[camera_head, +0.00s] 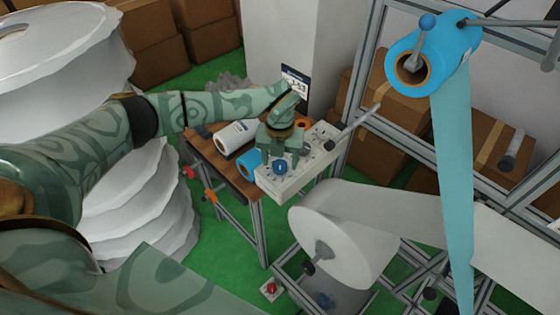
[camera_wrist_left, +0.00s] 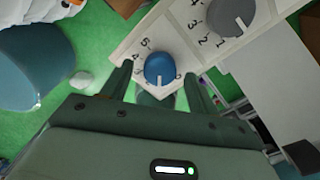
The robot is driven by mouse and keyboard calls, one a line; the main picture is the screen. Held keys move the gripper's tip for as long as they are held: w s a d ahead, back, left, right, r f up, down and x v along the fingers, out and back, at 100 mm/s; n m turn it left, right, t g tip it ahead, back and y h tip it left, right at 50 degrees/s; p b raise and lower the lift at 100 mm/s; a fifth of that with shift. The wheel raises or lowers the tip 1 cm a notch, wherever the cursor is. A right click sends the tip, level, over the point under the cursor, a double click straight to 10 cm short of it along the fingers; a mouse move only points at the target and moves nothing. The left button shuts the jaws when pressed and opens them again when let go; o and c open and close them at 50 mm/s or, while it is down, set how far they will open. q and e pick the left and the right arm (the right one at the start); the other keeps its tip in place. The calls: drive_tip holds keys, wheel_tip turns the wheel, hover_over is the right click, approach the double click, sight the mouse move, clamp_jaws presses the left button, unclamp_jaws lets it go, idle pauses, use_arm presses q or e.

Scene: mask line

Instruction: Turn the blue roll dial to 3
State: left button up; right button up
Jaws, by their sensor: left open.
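The blue dial (camera_head: 280,167) sits on the front of a white control box (camera_head: 300,180) on a wooden table. It also shows in the left wrist view (camera_wrist_left: 159,66), with a white pointer mark at its lower edge. Small numerals are printed around it; which one the mark meets is not clear. My left gripper (camera_head: 280,148) is just above the dial in the head view. In the left wrist view my left gripper (camera_wrist_left: 159,72) is open, with one finger on each side of the dial and visible gaps between. My right gripper is not in view.
A grey dial (camera_wrist_left: 228,14) with numerals sits beside the blue one. A white roll (camera_head: 236,138) and a blue roll (camera_head: 249,162) lie on the wooden table (camera_head: 223,165). A large white roll (camera_head: 335,245) and metal frame stand at right. Stacked white rolls (camera_head: 140,205) stand left.

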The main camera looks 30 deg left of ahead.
use_arm(q)
drive_tip(key=shift+f, duration=0.6)
drive_tip(key=c, duration=1)
